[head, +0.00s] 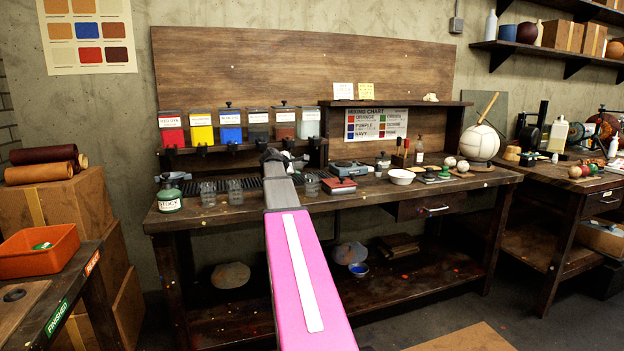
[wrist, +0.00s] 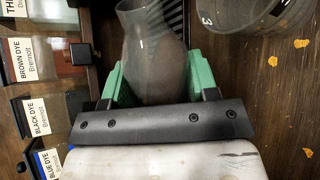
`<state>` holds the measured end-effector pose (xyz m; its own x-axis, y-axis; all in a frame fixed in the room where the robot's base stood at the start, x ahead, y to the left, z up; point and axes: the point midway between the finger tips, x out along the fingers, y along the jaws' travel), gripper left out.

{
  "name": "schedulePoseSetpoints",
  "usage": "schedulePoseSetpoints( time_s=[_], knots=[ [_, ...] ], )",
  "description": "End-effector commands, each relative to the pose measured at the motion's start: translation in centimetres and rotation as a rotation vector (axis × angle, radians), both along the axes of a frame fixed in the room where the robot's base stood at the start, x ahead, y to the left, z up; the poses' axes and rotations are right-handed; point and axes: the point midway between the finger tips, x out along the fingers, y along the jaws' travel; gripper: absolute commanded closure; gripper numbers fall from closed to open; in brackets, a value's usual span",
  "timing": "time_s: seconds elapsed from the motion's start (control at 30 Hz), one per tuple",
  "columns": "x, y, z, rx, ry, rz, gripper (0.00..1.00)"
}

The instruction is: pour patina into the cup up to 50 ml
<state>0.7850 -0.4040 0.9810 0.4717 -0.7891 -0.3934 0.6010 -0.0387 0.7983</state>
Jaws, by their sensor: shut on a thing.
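My gripper (wrist: 154,82) has green fingers shut on a clear glass vessel (wrist: 152,48) with a flared neck and a grey-brown body. I cannot read a label on it or tell how far it tilts. A larger clear glass cup (wrist: 262,22) with a dark "3" mark shows at the upper right of the wrist view, apart from the held vessel. In the head view my arm mostly hides my gripper (head: 271,157) and what it holds. A clear cup (head: 312,184) stands right of the arm; two more cups (head: 208,193) (head: 235,191) stand left of it.
Labelled dye containers (wrist: 32,60) line the left of the wrist view and the rack (head: 230,124) at the bench's back. A green bottle (head: 169,196) marked "STOCK" stands at the bench's left. A red-topped box (head: 339,185) and a white bowl (head: 401,177) stand to the right.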

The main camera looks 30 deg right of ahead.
Motion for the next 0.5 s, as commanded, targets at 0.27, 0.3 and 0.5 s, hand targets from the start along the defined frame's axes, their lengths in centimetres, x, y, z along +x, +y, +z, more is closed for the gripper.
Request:
schedulePoseSetpoints(
  time_s=[0.27, 0.3, 0.5],
  knots=[
    [-0.01, 0.18, -0.06, 0.011, -0.013, 0.0, 0.74],
    [-0.01, 0.21, -0.06, 0.012, -0.014, 0.0, 0.74],
    [-0.02, 0.34, -0.09, 0.019, -0.022, -0.001, 0.74]
  ],
)
